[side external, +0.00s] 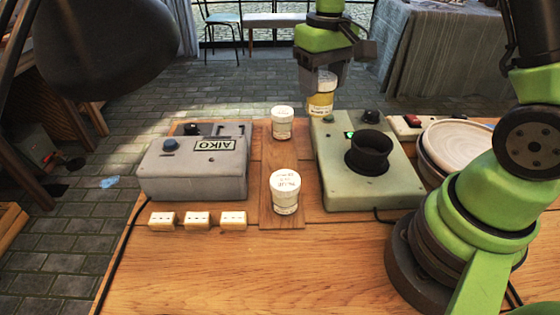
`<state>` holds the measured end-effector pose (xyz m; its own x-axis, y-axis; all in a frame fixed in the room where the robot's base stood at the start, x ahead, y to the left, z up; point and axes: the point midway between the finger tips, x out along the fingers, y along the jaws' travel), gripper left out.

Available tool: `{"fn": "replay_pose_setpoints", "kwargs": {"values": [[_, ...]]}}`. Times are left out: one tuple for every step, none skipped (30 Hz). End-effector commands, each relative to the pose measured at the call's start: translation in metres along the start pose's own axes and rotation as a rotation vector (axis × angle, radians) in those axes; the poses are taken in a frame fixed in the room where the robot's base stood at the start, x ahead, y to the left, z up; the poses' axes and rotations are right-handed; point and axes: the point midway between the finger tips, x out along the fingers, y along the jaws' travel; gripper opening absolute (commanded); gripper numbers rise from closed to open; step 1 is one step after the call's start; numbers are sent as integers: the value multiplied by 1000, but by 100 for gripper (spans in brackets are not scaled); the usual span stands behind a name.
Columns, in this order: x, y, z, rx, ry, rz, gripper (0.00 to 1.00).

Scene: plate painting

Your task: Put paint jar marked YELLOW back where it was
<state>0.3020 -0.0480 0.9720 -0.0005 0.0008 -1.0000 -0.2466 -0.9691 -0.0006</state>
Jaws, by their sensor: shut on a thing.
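My gripper (325,94) points down and is shut on a jar with yellow contents (320,104), at the far left corner of the green-grey machine. The jar looks upright; its label is too small to read for sure. I cannot tell exactly how high it is held. Two other white-lidded jars stand on a dark wooden strip (268,160): a far jar (282,124) and a near jar marked BLUE (286,194). The yellow jar is to the right of the far jar and apart from it.
A grey box marked AIKO (195,165) stands left, with several small cream blocks (198,219) in front. The green-grey machine (350,190) with a black cup (370,152) is right of the strip. Part of the strip between the two jars is bare.

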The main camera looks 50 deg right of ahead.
Motion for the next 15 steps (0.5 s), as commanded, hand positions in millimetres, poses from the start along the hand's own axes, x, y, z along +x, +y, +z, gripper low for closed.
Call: {"fn": "replay_pose_setpoints", "kwargs": {"values": [[8, -16, -11, -6, -3, 0, 26], [12, -24, -17, -5, -3, 0, 26], [17, -35, -23, -2, -2, 0, 26], [20, -42, -27, 0, -3, 0, 26], [23, -48, -30, 3, -3, 0, 26], [27, -56, -34, 4, -2, 0, 26], [29, -60, -36, 7, -1, 0, 26], [31, -64, -38, 7, -1, 0, 26], [35, -68, -39, 10, -1, 0, 26], [38, -70, -40, 11, -3, 0, 26], [43, -71, -41, 11, -3, 1, 26], [50, -72, -41, 13, -5, 1, 26], [57, -72, -41, 13, -5, 2, 26], [63, -72, -40, 13, -5, 2, 26], [71, -72, -41, 13, -5, 1, 26]]}}
